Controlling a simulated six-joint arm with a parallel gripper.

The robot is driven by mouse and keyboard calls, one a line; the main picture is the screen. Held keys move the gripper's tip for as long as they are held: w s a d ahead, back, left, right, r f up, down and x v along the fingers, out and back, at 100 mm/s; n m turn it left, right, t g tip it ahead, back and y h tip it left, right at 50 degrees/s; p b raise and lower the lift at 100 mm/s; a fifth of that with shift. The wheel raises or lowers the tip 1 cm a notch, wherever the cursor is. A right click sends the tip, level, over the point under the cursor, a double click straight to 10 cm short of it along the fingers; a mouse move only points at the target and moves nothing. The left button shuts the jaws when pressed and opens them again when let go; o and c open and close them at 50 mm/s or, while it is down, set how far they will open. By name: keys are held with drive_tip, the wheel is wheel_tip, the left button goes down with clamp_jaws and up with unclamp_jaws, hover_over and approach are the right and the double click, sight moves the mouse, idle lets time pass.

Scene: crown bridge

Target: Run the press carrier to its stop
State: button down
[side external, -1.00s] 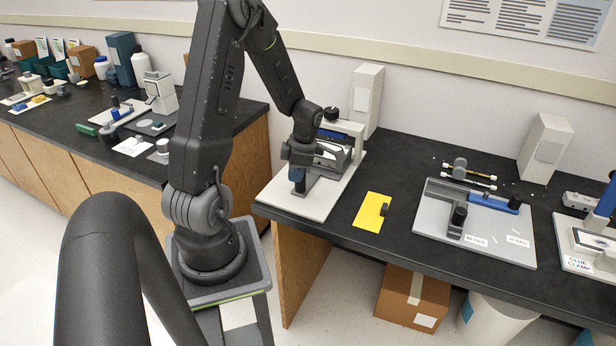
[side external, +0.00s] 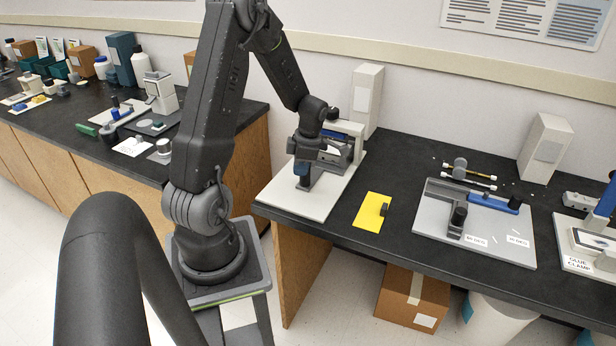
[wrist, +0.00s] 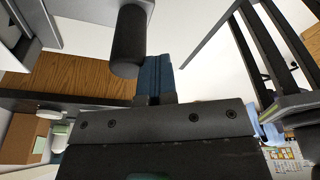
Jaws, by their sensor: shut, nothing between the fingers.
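The press stands on a white base plate (side external: 323,200) at the left end of the right-hand bench. Its pale frame (side external: 347,128) and a black knob (side external: 333,113) show behind my wrist. My gripper (side external: 301,172) is low over the plate, in front of the press, with its blue fingers together. A dark grey piece (side external: 306,184) stands at the fingertips; I take it for part of the carrier. In the wrist view the shut blue fingers (wrist: 154,78) are beside a black cylindrical handle (wrist: 130,42). I cannot tell whether they touch it. My wrist hides much of the carrier.
Further right is a grey fixture plate (side external: 470,238) with a blue bar. A tall pale box (side external: 366,100) stands behind the press. The bench's front edge is close to the base plate.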

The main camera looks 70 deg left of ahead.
drive_tip(key=shift+w+a, duration=1.15)
drive_tip(key=shift+s+d, duration=0.6)
drive_tip(key=shift+r, duration=3.5)
